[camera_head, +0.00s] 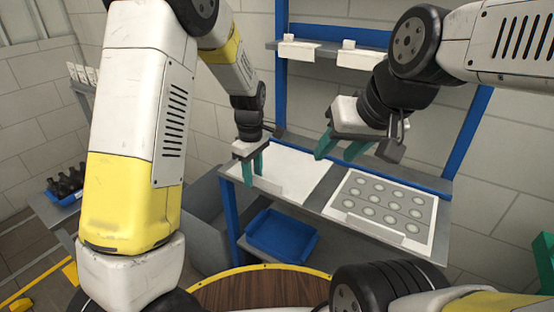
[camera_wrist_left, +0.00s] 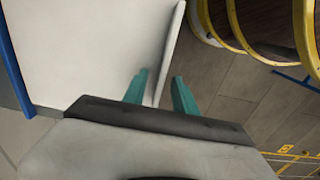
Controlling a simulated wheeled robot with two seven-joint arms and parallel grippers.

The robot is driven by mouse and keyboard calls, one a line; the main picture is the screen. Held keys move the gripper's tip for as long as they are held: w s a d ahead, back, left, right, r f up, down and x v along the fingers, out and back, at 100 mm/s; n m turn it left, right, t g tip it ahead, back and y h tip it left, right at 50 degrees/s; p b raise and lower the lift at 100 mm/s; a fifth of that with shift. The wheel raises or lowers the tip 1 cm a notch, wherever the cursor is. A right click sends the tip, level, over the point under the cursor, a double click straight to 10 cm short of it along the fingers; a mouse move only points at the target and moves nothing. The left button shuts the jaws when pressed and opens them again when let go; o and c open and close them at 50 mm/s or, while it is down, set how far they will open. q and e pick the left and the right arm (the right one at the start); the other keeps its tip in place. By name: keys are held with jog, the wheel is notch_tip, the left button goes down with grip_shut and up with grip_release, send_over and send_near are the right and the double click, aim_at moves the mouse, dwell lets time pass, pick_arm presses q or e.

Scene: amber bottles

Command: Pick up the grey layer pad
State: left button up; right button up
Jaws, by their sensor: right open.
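A plain pale pad (camera_head: 300,168) lies on the left half of the rack's shelf, with a raised lip (camera_head: 262,186) along its front edge. A second pale pad with rows of round grey marks (camera_head: 390,188) lies to its right, also with a front lip. I cannot tell by colour which is the grey one. My left gripper (camera_head: 252,170) is open at the plain pad's front lip; in the left wrist view its green fingers (camera_wrist_left: 160,92) stand either side of the upright lip (camera_wrist_left: 170,55), with gaps showing. My right gripper (camera_head: 338,150) is open and empty above the shelf.
A blue tray (camera_head: 281,236) sits on the lower level. White cards (camera_head: 298,50) stand on the upper shelf. Blue posts (camera_head: 281,95) frame the rack. Dark bottles in a blue crate (camera_head: 66,190) stand far left. A round wooden top with a yellow rim (camera_head: 262,290) is in front.

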pick_arm(q)
grip_shut()
jog(key=shift+r, duration=0.1)
